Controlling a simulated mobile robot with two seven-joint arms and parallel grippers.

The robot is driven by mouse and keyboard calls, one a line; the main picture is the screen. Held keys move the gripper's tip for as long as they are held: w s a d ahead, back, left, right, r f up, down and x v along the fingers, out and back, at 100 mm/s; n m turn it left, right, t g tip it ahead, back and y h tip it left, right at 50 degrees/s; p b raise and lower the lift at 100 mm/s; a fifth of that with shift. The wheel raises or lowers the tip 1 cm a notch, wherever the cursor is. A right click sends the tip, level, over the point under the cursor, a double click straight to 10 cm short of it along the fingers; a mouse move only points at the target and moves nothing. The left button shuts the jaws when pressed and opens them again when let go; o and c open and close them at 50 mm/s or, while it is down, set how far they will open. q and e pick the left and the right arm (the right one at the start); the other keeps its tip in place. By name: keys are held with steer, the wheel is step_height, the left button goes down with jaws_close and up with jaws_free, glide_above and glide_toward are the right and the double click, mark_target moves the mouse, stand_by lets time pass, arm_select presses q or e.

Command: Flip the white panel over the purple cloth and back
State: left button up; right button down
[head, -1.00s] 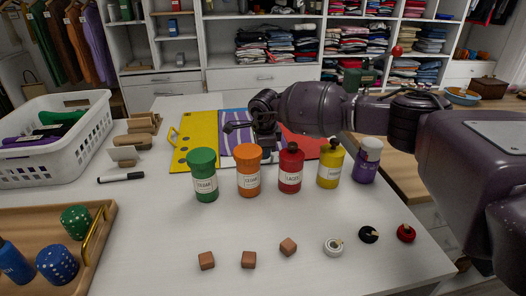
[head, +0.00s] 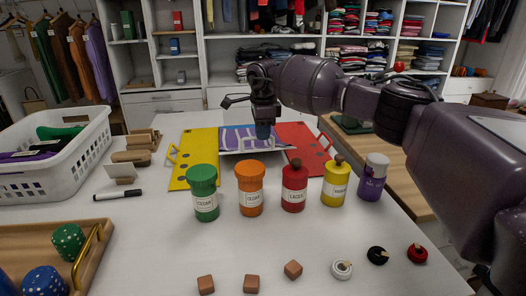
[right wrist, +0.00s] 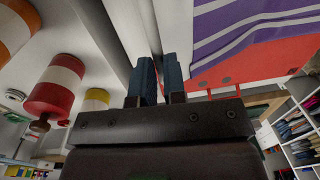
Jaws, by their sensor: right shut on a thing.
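The folding board lies on the white table behind the row of bottles. Its yellow panel (head: 196,158) is at left and its red panel (head: 304,146) at right. The purple cloth (head: 236,138) with white stripes lies between them. It also shows in the right wrist view (right wrist: 245,25). In the right wrist view my gripper (right wrist: 157,78) is shut on the thin edge of the white panel (right wrist: 146,30). The panel's tilt is hard to tell in the head view. My left gripper is not in view.
Green (head: 203,193), orange (head: 250,190), red (head: 294,188), yellow (head: 335,183) and purple (head: 372,178) bottles stand in front of the board. A white basket (head: 60,160) and wooden tray (head: 30,240) are at left. Small blocks and lids lie in front.

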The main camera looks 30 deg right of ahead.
steer(key=shift+w+d+r+b, duration=0.25)
steer(key=shift+w+r+b, duration=0.3)
steer(key=shift+w, duration=0.25)
steer(key=shift+w+d+r+b, duration=0.3)
steer(key=shift+w+r, duration=0.35)
steer(key=shift+w, duration=0.15)
steer(key=c, duration=1.5)
jaws_free()
steer(key=shift+f, duration=0.15)
steer(key=o, duration=0.3)
steer(key=shift+w, duration=0.3)
steer(key=shift+s+a+r+p, duration=0.1)
steer(key=shift+s+r+p, duration=0.05)
steer(key=shift+r, duration=1.7)
steer(key=shift+s+a+r+p, duration=0.1)
steer(key=shift+s+r+p, duration=0.1)
steer(key=shift+r, duration=1.7)
steer(key=shift+s+r+p, duration=0.15)
steer(key=shift+r, duration=1.7)
